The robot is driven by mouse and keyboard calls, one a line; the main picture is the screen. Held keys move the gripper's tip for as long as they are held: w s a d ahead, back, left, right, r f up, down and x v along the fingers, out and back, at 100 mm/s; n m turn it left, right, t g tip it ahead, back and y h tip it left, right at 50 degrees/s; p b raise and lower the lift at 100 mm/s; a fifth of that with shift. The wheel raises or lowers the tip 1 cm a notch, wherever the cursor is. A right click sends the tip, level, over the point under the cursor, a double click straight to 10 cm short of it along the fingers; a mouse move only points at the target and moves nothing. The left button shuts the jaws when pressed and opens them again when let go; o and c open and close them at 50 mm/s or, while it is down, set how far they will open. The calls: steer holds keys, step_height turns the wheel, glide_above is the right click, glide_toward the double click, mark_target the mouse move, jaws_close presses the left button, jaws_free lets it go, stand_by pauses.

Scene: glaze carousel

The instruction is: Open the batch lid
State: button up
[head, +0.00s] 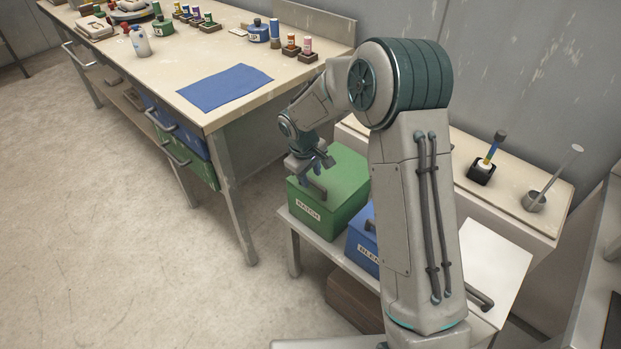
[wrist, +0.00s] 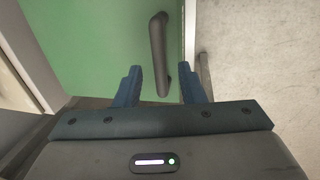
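The green box labelled BATCH (head: 330,207) stands on a low bench, and its lid (head: 345,174) looks shut. A dark bar handle (head: 317,191) is on the box's top near its left edge. My gripper (head: 318,165) is above the box, close to the handle. In the wrist view the green lid (wrist: 95,45) fills the upper left, and the handle (wrist: 158,55) runs up from between my open fingers (wrist: 160,88). The fingers are apart on either side of the handle's near end, and I cannot tell whether they touch it.
A blue box (head: 361,246) stands right beside the green one, partly hidden by my arm. A long workbench (head: 255,105) with bottles and a blue mat (head: 225,88) is at the left. The floor at left is clear.

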steer(key=shift+w+d+f, duration=0.1)
steer(key=shift+d+f, duration=0.05)
steer(key=shift+f, duration=0.7)
